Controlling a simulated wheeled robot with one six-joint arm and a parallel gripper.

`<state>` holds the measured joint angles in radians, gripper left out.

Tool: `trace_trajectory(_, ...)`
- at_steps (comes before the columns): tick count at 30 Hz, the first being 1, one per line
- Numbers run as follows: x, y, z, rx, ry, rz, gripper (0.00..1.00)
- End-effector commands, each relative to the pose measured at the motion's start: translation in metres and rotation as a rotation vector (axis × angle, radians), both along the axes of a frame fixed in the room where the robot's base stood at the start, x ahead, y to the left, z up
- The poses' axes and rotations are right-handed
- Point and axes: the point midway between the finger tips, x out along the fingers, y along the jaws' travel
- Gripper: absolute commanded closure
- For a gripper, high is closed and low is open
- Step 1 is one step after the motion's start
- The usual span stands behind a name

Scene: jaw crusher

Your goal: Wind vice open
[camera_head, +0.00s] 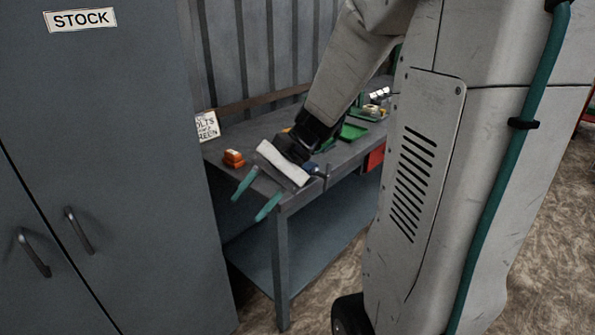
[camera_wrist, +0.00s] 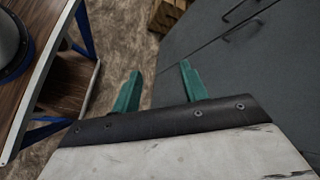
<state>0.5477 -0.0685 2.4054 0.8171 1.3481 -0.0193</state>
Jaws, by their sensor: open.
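The vice (camera_head: 312,169) appears to be the small blue thing with a dark bar at the front edge of the grey workbench (camera_head: 235,135) in the head view. My gripper's white body hides most of it, so I cannot tell how far its jaws stand apart. My gripper (camera_head: 247,209) has its two green fingers spread and empty. They point left and down, past the bench's near left corner and away from the vice. In the wrist view my gripper (camera_wrist: 160,68) is also open with nothing between the fingers. The vice does not show there.
A grey stock cabinet (camera_head: 110,180) stands close left of my fingers; its doors (camera_wrist: 235,60) show in the wrist view. An orange item (camera_head: 233,158) and green trays (camera_head: 352,132) lie on the bench. A wooden-topped, blue-legged table (camera_wrist: 32,95) is at the wrist view's left.

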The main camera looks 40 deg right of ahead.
Motion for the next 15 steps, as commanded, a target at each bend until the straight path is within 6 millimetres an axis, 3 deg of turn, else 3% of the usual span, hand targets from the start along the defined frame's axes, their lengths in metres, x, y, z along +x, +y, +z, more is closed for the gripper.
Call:
trace_trajectory(3, 0.037, -0.047, -0.02, 0.201, 0.039, -0.252, 0.56)
trace_trajectory(8, 0.072, -0.127, -0.052, 0.448, 0.044, -0.599, 0.56)
trace_trajectory(11, 0.081, -0.189, -0.08, 0.592, 0.029, -0.825, 0.56)
trace_trajectory(15, 0.072, -0.271, -0.125, 0.758, -0.01, -1.119, 0.56)
